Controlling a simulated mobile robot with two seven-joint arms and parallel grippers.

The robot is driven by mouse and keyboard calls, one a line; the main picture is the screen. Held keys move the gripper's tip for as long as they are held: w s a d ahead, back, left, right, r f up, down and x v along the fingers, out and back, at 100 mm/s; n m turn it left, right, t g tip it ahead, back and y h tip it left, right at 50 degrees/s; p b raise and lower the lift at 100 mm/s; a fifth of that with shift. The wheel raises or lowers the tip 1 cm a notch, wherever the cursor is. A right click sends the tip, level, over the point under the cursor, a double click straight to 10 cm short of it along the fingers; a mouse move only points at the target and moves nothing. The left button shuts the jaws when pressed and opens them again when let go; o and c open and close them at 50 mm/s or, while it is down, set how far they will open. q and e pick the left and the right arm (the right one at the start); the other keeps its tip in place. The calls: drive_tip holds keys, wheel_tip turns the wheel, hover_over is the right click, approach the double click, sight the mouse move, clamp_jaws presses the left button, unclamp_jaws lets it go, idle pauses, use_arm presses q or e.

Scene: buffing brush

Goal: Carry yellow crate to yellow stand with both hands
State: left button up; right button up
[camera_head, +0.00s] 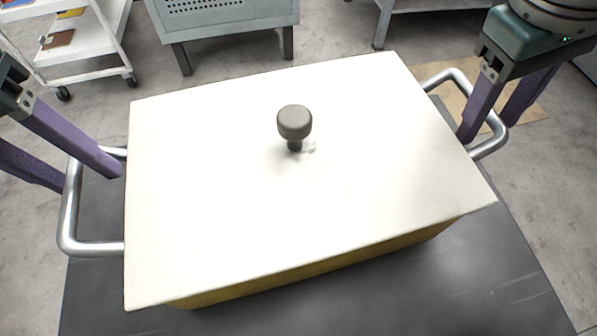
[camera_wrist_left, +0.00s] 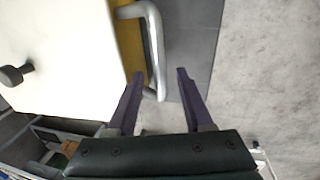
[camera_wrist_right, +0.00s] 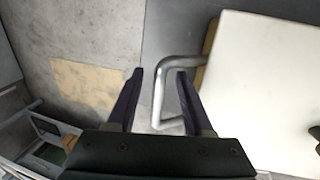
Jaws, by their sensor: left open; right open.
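The yellow crate (camera_head: 330,266) sits on a dark grey table under a white lid (camera_head: 220,210). Its left metal handle (camera_head: 70,215) and right metal handle (camera_head: 500,131) stick out at the sides. My left gripper (camera_head: 86,182) is open, with one finger on each side of the left handle; the left wrist view shows that handle's bar (camera_wrist_left: 157,55) between the fingers. My right gripper (camera_head: 487,128) is open around the right handle in the same way, and the bar (camera_wrist_right: 160,92) shows between its fingers in the right wrist view. Neither gripper is shut on anything. No yellow stand is in view.
A dark knob (camera_head: 294,122) stands up from the lid. The table top (camera_head: 500,275) is bare in front of the crate. A white shelf cart (camera_head: 110,50) and a grey cabinet (camera_head: 228,20) stand behind. A tan patch (camera_wrist_right: 88,87) lies on the concrete floor.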

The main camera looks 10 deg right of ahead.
use_arm(q)
drive_tip(key=shift+d+f, duration=0.2)
drive_tip(key=shift+f, duration=0.7)
drive_tip(key=shift+d+f, duration=0.15)
drive_tip(key=shift+f, duration=0.75)
use_arm(e)
drive_tip(key=shift+x, duration=1.85)
use_arm(q)
drive_tip(key=shift+c, duration=0.3)
use_arm(e)
drive_tip(key=shift+c, duration=0.3)
use_arm(q)
clamp_jaws()
use_arm(e)
clamp_jaws()
use_arm(q)
drive_tip(key=shift+r, duration=0.1)
use_arm(e)
drive_tip(key=shift+r, duration=0.1)
